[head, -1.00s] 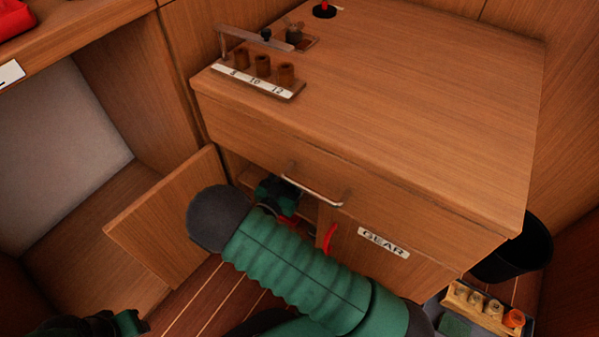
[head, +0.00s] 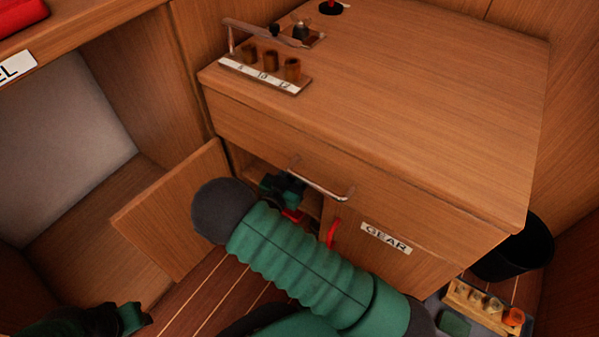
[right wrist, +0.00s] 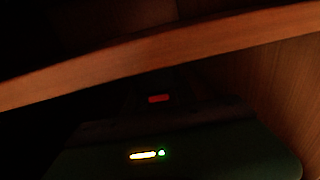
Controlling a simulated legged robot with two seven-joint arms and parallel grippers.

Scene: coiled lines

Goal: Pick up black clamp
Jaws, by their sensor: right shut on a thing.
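My right arm reaches across the head view to the open cabinet under the counter. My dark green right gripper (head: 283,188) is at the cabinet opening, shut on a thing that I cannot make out. A small red part (head: 291,215) shows just below it. The right wrist view is very dark, with a small red patch (right wrist: 158,99) beyond my gripper's lit green body. I cannot pick out a black clamp in either view. My left gripper (head: 122,318) is partly in view at the lower left, away from the cabinet; its jaws are unclear.
The cabinet door (head: 175,210) stands open on the left. The GEAR door (head: 375,255) has a red latch (head: 333,232). A wooden shelf edge (right wrist: 150,52) crosses the wrist view. The counter's right part is clear.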

